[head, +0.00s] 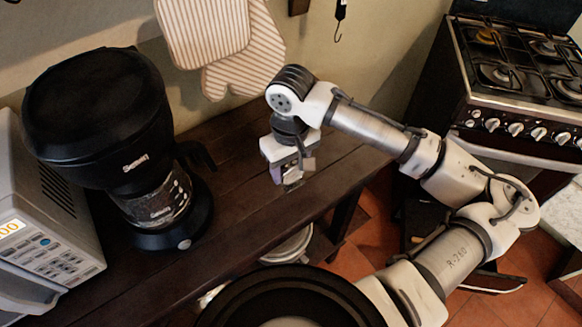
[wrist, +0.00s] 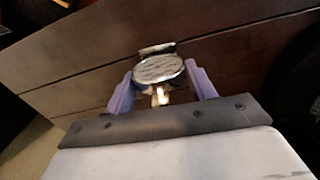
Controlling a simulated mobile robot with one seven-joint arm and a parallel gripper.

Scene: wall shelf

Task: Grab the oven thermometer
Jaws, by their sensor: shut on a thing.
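The oven thermometer (wrist: 158,70) is a small round silver dial with a metal piece at its top edge. In the wrist view it sits between the two purple fingers of my gripper (wrist: 160,88), which is shut on it. In the head view my gripper (head: 291,177) points down over the dark wooden shelf (head: 340,165), near its front edge. The thermometer is mostly hidden there by the gripper. I cannot tell whether it touches the wood or is just above it.
A black coffee maker (head: 105,140) stands left of my gripper, with a microwave (head: 40,225) at the far left. Striped oven mitts (head: 245,55) hang on the wall behind. A stove (head: 520,85) is at the right. The shelf right of my gripper is clear.

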